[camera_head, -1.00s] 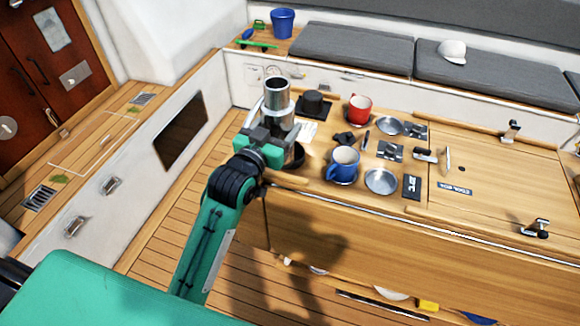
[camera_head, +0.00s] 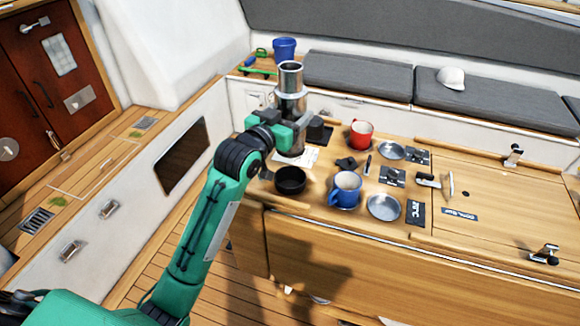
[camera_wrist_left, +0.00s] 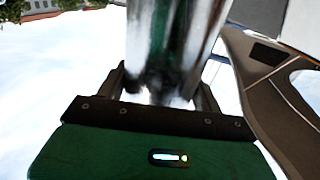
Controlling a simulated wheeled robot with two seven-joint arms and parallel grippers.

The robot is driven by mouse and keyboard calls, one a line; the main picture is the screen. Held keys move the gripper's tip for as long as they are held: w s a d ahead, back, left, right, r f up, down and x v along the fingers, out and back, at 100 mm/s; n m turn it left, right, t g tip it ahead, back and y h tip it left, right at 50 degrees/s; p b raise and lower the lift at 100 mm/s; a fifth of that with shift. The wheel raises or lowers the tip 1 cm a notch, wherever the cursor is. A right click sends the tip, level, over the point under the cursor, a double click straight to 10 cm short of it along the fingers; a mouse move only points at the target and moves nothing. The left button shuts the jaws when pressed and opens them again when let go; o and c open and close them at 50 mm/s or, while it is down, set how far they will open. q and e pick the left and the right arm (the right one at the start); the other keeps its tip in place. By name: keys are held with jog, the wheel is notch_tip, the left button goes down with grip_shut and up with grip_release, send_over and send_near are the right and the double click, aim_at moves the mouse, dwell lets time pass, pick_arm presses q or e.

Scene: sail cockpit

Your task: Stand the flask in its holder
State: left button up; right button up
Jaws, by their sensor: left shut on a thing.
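The flask (camera_head: 291,105) is a tall silver cylinder with a dark open top, held roughly upright above the left end of the wooden table. In the left wrist view the shiny flask (camera_wrist_left: 175,45) stands between the fingers (camera_wrist_left: 160,88). A round black open cup (camera_head: 290,181), which looks like the holder, sits at the table's front left edge. The flask's lower end shows above and behind it in the picture, apart from it. My right gripper is not in view.
A blue mug (camera_head: 345,190), a red mug (camera_head: 361,134) and metal dishes (camera_head: 383,207) stand to the right. The table's right part is mostly clear.

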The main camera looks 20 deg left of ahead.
pick_arm(q)
notch_tip(320, 180, down, 10)
jog(key=shift+r+p, duration=0.15)
jog(key=shift+p, duration=0.6)
notch_tip(320, 180, down, 5)
jog(key=shift+f+p, duration=0.2)
jog(key=shift+p, duration=0.2)
jog(key=shift+f, duration=0.1)
jog(key=shift+f, duration=0.2)
jog(key=o, duration=1.3)
